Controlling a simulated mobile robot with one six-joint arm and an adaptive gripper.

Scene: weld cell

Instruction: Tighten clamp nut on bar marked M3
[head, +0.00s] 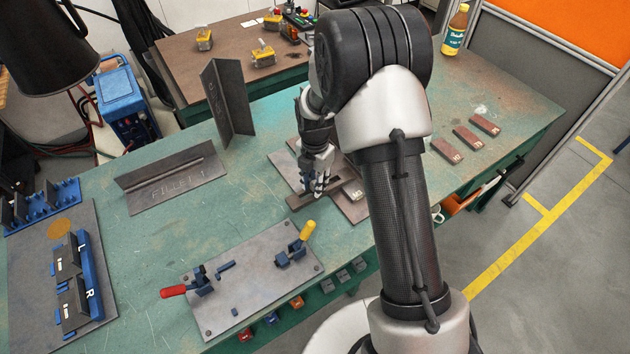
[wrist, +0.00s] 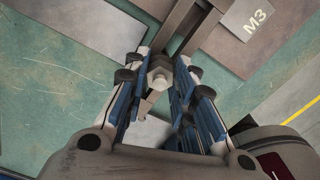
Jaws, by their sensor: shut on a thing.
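My gripper (head: 317,172) is low over the plates in the middle of the green bench in the head view. In the wrist view, my gripper (wrist: 162,78) has its two blue-padded fingers on either side of a pale hexagonal clamp nut (wrist: 158,77), shut on it. A dark bar (wrist: 190,24) runs up from the nut. A grey block marked M3 (wrist: 258,22) lies beside it at the upper right. In the head view, the bar (head: 300,202) shows under the fingers, and my arm hides part of this spot.
A fixture plate with red and yellow toggle clamps (head: 250,288) lies in front. An angle piece (head: 170,180) and an upright dark plate (head: 226,98) stand to the left. Several reddish marked blocks (head: 467,137) lie to the right, and a bottle (head: 455,30) stands behind.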

